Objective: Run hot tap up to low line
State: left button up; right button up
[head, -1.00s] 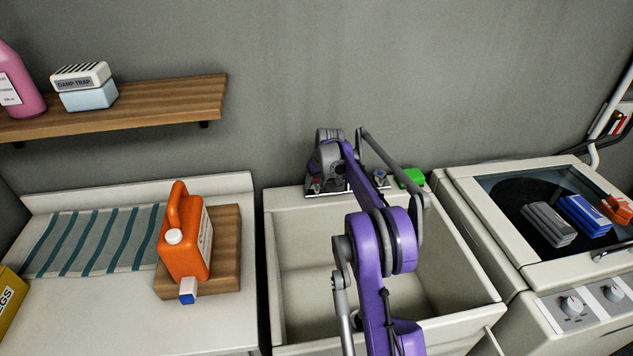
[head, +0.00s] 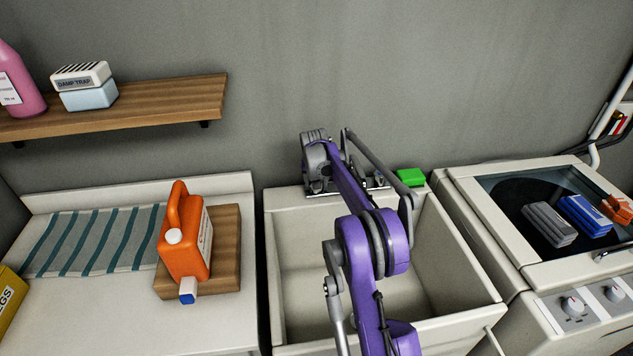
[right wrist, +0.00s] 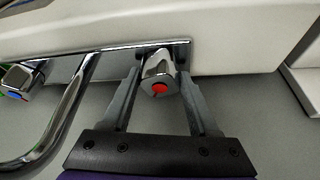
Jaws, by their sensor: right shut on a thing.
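The hot tap (right wrist: 159,82), a chrome knob with a red dot, sits at one end of the chrome tap plate in the right wrist view. My right gripper (right wrist: 160,90) has a finger on each side of this knob and is shut on it. The cold tap (right wrist: 22,77), with a blue mark, is at the left, beyond the curved chrome spout (right wrist: 75,110). In the head view my right arm reaches over the sink (head: 290,250) and hides most of the taps. I see no water in the visible part of the basin, nor a low line. My left gripper is out of view.
A green block (head: 411,177) lies on the sink's back ledge. An orange jug (head: 184,248) stands on a wooden board (head: 228,245) on the left counter. A shelf (head: 150,105) hangs upper left.

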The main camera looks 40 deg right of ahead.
jog(key=m+g+h, duration=0.1)
jog(key=m, duration=0.2)
jog(key=shift+w+m+p, duration=0.1)
jog(key=shift+m+p, duration=0.2)
jog(key=shift+p, duration=0.05)
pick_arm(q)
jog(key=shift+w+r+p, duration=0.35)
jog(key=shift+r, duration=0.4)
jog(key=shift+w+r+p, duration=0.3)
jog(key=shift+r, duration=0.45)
pick_arm(e)
jog(key=shift+m+g+h, duration=0.3)
jog(key=shift+m+g, duration=0.6)
jog(key=shift+m, duration=1.4)
jog(key=o, duration=1.4)
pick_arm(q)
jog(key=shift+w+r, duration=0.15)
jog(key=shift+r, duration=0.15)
pick_arm(e)
jog(key=v, duration=1.1)
jog(key=shift+w, duration=0.1)
